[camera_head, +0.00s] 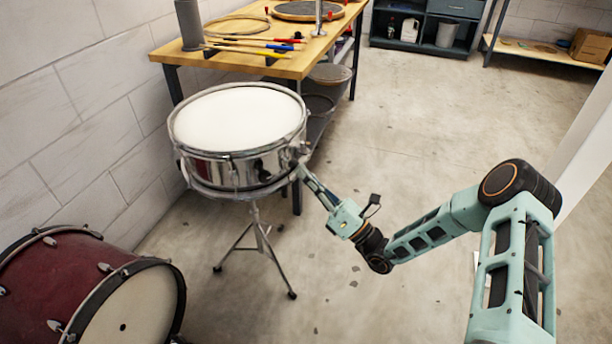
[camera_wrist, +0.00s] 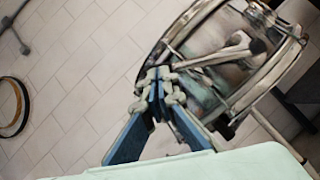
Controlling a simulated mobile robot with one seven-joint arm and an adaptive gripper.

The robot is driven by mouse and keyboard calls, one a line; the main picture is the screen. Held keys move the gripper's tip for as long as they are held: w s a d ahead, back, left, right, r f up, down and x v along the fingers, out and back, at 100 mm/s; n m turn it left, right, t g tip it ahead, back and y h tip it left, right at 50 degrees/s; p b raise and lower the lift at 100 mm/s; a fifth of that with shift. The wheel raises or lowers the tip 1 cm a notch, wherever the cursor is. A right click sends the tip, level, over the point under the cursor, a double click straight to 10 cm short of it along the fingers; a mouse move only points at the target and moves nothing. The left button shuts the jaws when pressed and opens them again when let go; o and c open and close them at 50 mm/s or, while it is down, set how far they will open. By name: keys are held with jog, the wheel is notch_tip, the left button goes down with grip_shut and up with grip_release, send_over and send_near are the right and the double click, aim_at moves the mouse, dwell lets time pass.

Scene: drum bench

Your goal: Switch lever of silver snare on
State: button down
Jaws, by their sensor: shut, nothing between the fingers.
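The silver snare (camera_head: 225,165) stands on a tripod stand (camera_head: 254,235) left of centre in the head view, with a white head on top. In the wrist view its chrome shell (camera_wrist: 232,75) fills the upper right. A lever-like part (camera_wrist: 211,58) shows on the side of the shell there, but its position, on or off, cannot be told. My gripper (camera_head: 300,166) is at the right side of the snare, pointing at the shell. In the wrist view my gripper (camera_wrist: 160,80) has its fingertips together, with nothing between them, just left of the lever; whether they touch the drum is unclear.
A red bass drum (camera_head: 75,290) lies at the lower left. A wooden workbench (camera_head: 275,65) with sticks (camera_head: 250,45) stands behind the snare, close to it. A tiled wall (camera_head: 75,110) is at the left. The concrete floor (camera_head: 420,120) to the right is mostly clear.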

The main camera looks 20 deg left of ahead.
jog(key=shift+w+r+m+t+h+p, duration=0.1)
jog(key=shift+r+m+t+h+p, duration=0.3)
jog(key=shift+p, duration=0.3)
jog(key=shift+w+r+m+p, duration=0.15)
jog(key=shift+r+m+p, duration=0.2)
jog(key=shift+m+p, duration=0.3)
jog(key=w+r+m+t+h+p, duration=0.2)
jog(key=w+r+m+h+p, duration=0.3)
jog(key=p, duration=0.8)
jog(key=m, duration=0.3)
jog(key=shift+w+d+r+m+p, duration=0.25)
jog(key=shift+w+r+m+p, duration=0.05)
jog(key=shift+w+m, duration=0.05)
jog(key=shift+s+d, duration=0.1)
jog(key=r+p+v, duration=0.1)
jog(key=r+v, duration=0.1)
jog(key=v, duration=1.1)
jog(key=shift+s+d+r, duration=0.25)
jog(key=shift+s, duration=0.2)
